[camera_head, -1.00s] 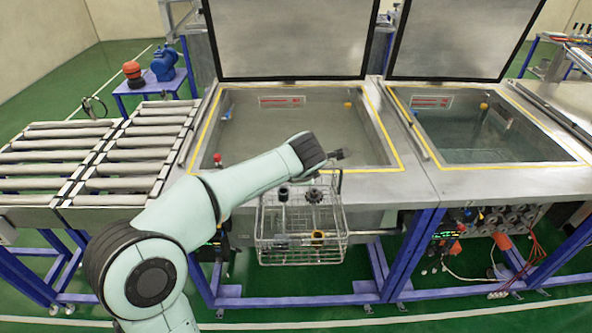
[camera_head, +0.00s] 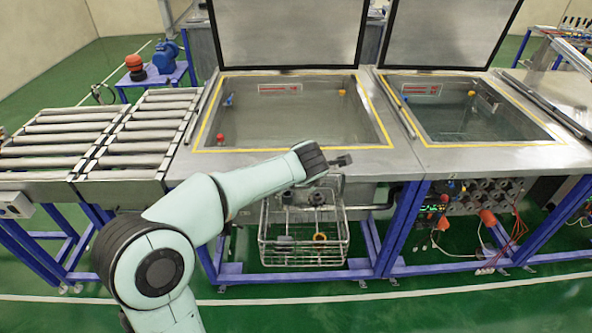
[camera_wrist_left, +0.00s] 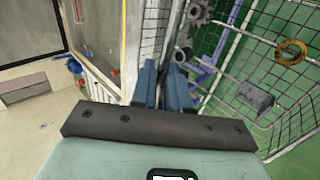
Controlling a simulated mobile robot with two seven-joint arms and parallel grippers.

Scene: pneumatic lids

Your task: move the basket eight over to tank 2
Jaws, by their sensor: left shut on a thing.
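The wire basket (camera_head: 262,240) hangs in front of the left tank, below its front rim. It holds grey parts and a gold ring, which also show in the basket in the left wrist view (camera_wrist_left: 238,110). My left gripper (camera_head: 343,161) is above the basket's upper right side, shut on the basket; its fingers (camera_wrist_left: 165,88) meet the wire edge. The exact grip point is partly hidden. The left tank (camera_head: 240,150) and right tank (camera_head: 480,143) hold liquid and have raised lids. Their red-lettered signs are too small to read. My right gripper is not in view.
A roller conveyor (camera_head: 60,137) stands left of the tanks. Blue frame legs (camera_head: 405,232), pipes and wiring lie under the tanks, close to the basket's right. A blue table (camera_head: 150,78) with a blue motor is behind. The green floor in front is clear.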

